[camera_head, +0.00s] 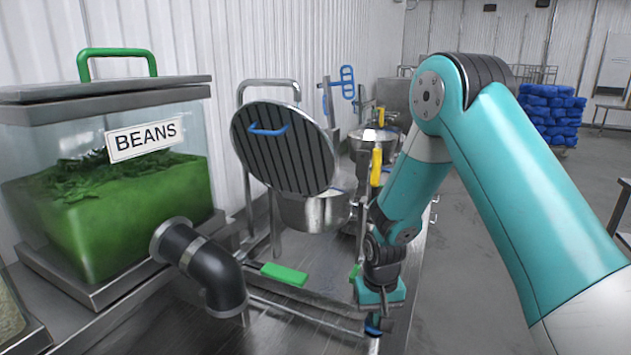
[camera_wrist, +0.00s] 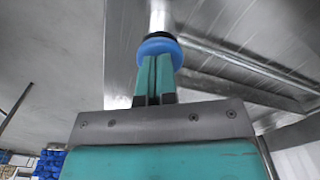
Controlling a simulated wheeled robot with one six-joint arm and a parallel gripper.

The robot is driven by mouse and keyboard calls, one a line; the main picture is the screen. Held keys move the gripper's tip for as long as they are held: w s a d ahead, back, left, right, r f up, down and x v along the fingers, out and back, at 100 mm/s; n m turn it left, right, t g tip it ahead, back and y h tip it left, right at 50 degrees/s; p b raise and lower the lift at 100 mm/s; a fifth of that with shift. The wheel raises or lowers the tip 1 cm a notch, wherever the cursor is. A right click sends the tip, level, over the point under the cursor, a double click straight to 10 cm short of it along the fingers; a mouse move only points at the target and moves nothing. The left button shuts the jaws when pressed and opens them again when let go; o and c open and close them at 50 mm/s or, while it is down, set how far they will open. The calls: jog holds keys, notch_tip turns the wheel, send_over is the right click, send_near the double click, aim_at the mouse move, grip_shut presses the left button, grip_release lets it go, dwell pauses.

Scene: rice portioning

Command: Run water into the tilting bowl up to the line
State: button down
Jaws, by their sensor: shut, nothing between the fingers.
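A steel bowl (camera_head: 312,213) stands on the counter in the head view, with a round ribbed lid (camera_head: 280,148) raised over it; its inside, any water and any line are hidden. I cannot tell whether it is the tilting bowl; a second steel bowl (camera_head: 373,138) stands behind it. My gripper (camera_head: 377,318) is low at the counter's front right. In the wrist view my gripper (camera_wrist: 155,68) is shut and empty, its fingertips at a round blue knob (camera_wrist: 159,46) on a metal pipe. I cannot tell whether they touch it. The knob partly shows in the head view (camera_head: 374,330).
A clear bin of green beans (camera_head: 110,205) stands at left, with a dark elbow pipe (camera_head: 205,268) in front. A green handle (camera_head: 284,273) lies low on the counter. A yellow handle (camera_head: 376,167) stands beside the bowl.

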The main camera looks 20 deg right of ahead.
notch_tip(320, 180, up, 5)
jog(key=p, duration=0.4)
jog(key=shift+r, duration=0.1)
dwell(0.7)
